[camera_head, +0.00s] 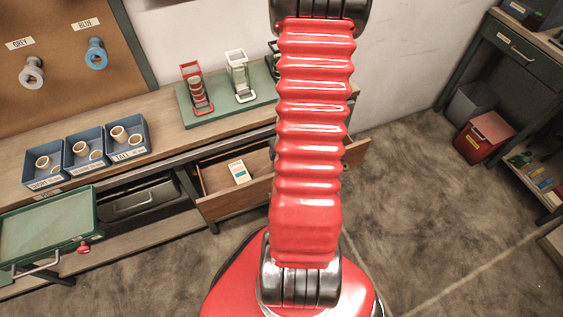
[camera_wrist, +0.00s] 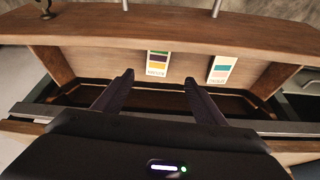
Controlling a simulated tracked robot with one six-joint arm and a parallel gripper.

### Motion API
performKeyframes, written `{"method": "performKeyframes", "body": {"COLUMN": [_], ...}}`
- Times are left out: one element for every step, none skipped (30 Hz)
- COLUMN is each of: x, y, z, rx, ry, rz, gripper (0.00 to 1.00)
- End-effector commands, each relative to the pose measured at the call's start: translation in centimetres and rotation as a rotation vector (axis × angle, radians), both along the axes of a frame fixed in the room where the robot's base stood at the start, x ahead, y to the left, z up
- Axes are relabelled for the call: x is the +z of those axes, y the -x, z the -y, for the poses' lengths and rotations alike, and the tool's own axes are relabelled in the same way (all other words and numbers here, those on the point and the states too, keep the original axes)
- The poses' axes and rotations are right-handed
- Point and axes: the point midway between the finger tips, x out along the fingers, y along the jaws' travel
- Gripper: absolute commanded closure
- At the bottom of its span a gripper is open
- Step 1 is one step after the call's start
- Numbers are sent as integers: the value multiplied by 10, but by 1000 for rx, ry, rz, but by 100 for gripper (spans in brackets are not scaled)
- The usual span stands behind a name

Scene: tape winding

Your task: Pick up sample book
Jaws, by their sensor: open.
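Two small cards or books lie in an open wooden drawer. One has green, purple and yellow-orange stripes (camera_wrist: 157,63). The other is white with teal and pale bands (camera_wrist: 221,69). The labels are too small to read surely, so I cannot tell which is called the sample book. The head view shows one white book with a teal patch (camera_head: 239,172) in the drawer; my arm covers part of the drawer. My gripper (camera_wrist: 160,80) is open and empty. In the wrist view its fingertips appear on either side of the striped book's lower end, and contact is not visible.
The open drawer (camera_head: 219,207) juts out below the workbench (camera_head: 165,118). Its walls surround the books. Blue bins (camera_head: 128,153) and a green stand (camera_head: 225,111) are on the bench. A green tray table (camera_head: 50,231) stands left.

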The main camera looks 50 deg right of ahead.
Motion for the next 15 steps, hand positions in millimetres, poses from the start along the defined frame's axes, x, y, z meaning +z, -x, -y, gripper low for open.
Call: {"method": "performKeyframes", "body": {"x": [-4,-6,-10,-12,-14,-17,-19,-22,-25,-27,-30,-33,-35,-38,-41], "y": [-1,-2,-3,-4,-4,-5,-6,-7,-8,-9,-10,-11,-11,-12,-13], "z": [1,1,2,3,3,4,4,5,6,7,7,8,8,9,10], "rx": [-1,-1,-1,-1,-1,-1,-2,-1,-1,0,0,0,0,-1,0], "ry": [-2,-1,-1,-1,-1,-1,0,0,-1,0,0,0,0,-1,0], "rz": [-1,-1,-1,-1,-2,-2,-2,-1,-2,-2,-2,-2,-2,-2,-1], "gripper": [35,35,35,35,35,35,35,35,35,35,35,35,35,35,35]}}
